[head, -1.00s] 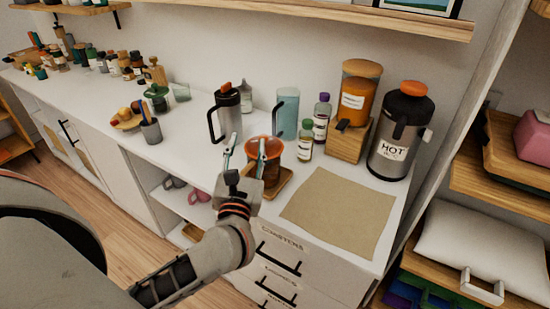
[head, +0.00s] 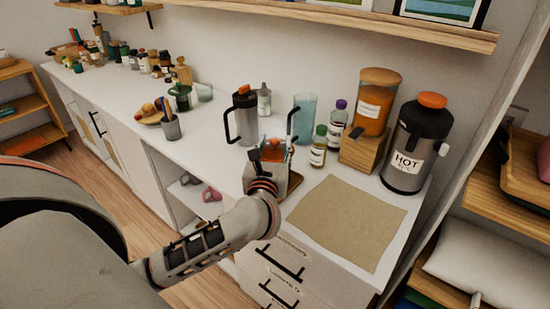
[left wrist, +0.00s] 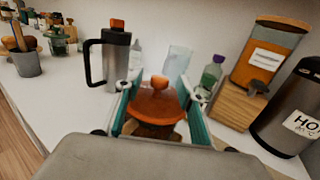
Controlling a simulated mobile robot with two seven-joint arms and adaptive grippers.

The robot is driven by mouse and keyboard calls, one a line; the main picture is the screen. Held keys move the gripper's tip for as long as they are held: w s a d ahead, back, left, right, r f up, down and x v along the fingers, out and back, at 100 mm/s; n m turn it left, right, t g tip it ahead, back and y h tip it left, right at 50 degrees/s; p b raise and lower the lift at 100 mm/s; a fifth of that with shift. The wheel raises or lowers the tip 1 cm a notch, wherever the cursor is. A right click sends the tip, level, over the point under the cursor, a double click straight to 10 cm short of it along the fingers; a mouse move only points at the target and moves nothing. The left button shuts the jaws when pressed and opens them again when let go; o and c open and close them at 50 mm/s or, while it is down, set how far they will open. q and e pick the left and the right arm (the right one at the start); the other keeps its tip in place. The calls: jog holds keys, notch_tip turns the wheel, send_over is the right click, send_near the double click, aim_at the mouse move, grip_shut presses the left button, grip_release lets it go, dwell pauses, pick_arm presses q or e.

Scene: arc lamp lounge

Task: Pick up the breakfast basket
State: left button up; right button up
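No breakfast basket can be made out for sure. A small brown basket-like box (head: 66,50) stands at the far left end of the counter, too small to tell. My left gripper (head: 274,147) is over the counter at an orange, glassy lidded pot (head: 272,152). In the left wrist view the pot's orange lid and round knob (left wrist: 158,100) show between the two teal fingers (left wrist: 158,106). The fingers are apart, one on each side; whether they touch the pot is unclear. The gripper hides part of the pot. My right gripper is not in view.
A steel jug (head: 243,118), a blue glass pitcher (head: 304,117), small bottles, an orange canister (head: 373,105) and a HOT dispenser (head: 415,145) stand close behind and to the right. A bare tan mat (head: 345,220) lies at the right.

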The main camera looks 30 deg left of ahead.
pick_arm(q)
jog(key=shift+x, duration=0.85)
grip_shut()
